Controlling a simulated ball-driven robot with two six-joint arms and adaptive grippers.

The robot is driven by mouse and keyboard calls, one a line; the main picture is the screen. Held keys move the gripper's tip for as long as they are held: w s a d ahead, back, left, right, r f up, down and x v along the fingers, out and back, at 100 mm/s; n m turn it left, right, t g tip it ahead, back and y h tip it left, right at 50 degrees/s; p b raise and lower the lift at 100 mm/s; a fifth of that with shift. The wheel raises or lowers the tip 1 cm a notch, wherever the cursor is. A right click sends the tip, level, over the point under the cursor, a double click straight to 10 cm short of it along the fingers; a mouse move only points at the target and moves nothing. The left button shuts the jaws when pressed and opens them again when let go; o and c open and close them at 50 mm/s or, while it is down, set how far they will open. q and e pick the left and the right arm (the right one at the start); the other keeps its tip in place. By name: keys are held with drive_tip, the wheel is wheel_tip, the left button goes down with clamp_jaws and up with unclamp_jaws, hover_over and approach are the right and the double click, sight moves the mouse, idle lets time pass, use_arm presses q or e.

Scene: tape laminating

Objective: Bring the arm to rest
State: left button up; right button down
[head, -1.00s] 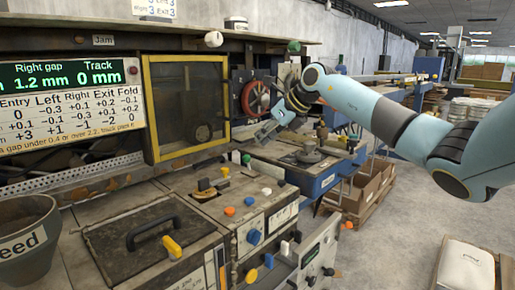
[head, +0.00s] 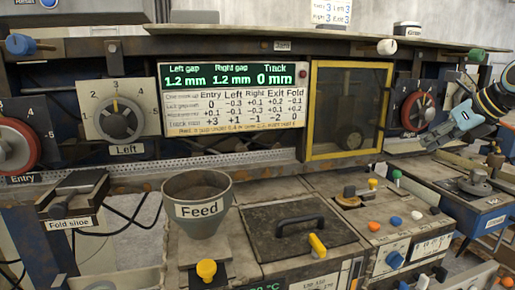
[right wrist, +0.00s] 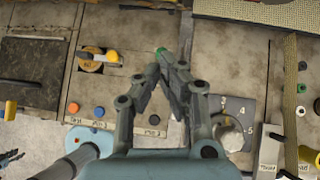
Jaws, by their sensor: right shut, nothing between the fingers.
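My right gripper (head: 432,143) is at the right edge of the head view, beside the red handwheel (head: 419,110). Part of my pale blue right arm (head: 497,97) shows above it, cut off by the frame. In the right wrist view the gripper's grey fingers (right wrist: 163,75) converge and are shut with nothing between them. They hang over the machine top, left of a grey dial (right wrist: 230,133). My left gripper is not in view.
The machine fills the head view, with a display (head: 238,75), a yellow-framed window (head: 352,112), a Feed funnel (head: 197,222) and a black-handled lid (head: 300,243). Knobs and levers stick up around the right gripper. Open floor shows at the lower left.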

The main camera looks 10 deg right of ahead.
drive_tip(key=a+r+m+t+y, duration=0.3)
drive_tip(key=a+m+t, duration=0.15)
drive_tip(key=a, duration=0.45)
drive_tip(key=a+r+m+t+y, duration=0.25)
drive_tip(key=a+m+t, duration=0.2)
drive_tip(key=a, duration=0.55)
drive_tip(key=s+d+f+m+g+h, duration=0.25)
drive_tip(key=s+f+m+h, duration=0.4)
drive_tip(key=m, duration=0.55)
drive_tip(key=s+d+f+m+g+h, duration=0.1)
drive_tip(key=s+d+f+m+h, duration=0.2)
drive_tip(key=s+f+m+h, duration=0.55)
drive_tip(key=s+a+f+m+g+y, duration=0.35)
drive_tip(key=s+a+f+g, duration=0.2)
drive_tip(key=s, duration=0.45)
drive_tip(key=s+a+f+m+g+y, duration=0.35)
drive_tip(key=s+a+m+g, duration=0.2)
drive_tip(key=s, duration=0.45)
wheel_tip(320, 180, down, 37)
drive_tip(key=s+d+g+b, duration=0.1)
drive_tip(key=s+d+b, duration=0.15)
drive_tip(key=b, duration=0.65)
drive_tip(key=s+f+g+b, duration=0.1)
drive_tip(key=s+f+b, duration=0.6)
drive_tip(key=s+f, duration=1.1)
wheel_tip(320, 180, down, 4)
drive_tip(key=shift+s+d+f, duration=0.1)
drive_tip(key=shift+s+d, duration=0.25)
drive_tip(key=shift+d, duration=0.1)
